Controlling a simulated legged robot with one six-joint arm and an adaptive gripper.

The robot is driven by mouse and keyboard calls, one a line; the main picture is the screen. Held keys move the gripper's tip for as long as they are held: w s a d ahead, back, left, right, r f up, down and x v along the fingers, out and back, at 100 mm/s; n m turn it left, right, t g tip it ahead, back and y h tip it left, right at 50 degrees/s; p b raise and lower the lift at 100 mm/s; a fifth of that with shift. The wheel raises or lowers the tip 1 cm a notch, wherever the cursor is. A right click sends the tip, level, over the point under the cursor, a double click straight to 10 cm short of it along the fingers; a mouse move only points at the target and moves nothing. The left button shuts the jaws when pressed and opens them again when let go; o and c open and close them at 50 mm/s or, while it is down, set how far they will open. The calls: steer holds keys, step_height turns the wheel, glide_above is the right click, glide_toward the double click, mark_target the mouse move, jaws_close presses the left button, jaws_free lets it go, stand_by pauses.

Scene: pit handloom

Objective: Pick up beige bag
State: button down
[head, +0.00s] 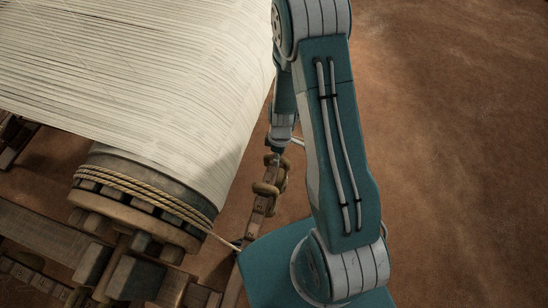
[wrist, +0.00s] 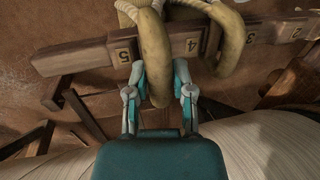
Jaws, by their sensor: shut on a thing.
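The beige bag (wrist: 152,50) is a long, rounded, sausage-like shape hanging over a wooden rail (wrist: 85,60) with number plates, between plates 5 and 4. My gripper (wrist: 159,85) has one finger on each side of the bag's lower part and is shut on it. The bag's lower end shows between the fingers, above my gripper's body. In the head view, small looped bags (head: 268,187) show on the rail just below my wrist. There my fingers are too small to make out clearly.
A second similar bag (wrist: 228,35) hangs close by on the right, near plate 3. The loom's cream cloth (head: 130,60) and its roped wooden roller (head: 150,195) lie left of my arm. Bare brown floor (head: 460,150) is open on the right.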

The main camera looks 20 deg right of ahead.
steer(key=s+d, duration=0.9)
steer(key=d, duration=0.4)
steer(key=shift+s+d, duration=0.35)
steer(key=shift+s, duration=0.05)
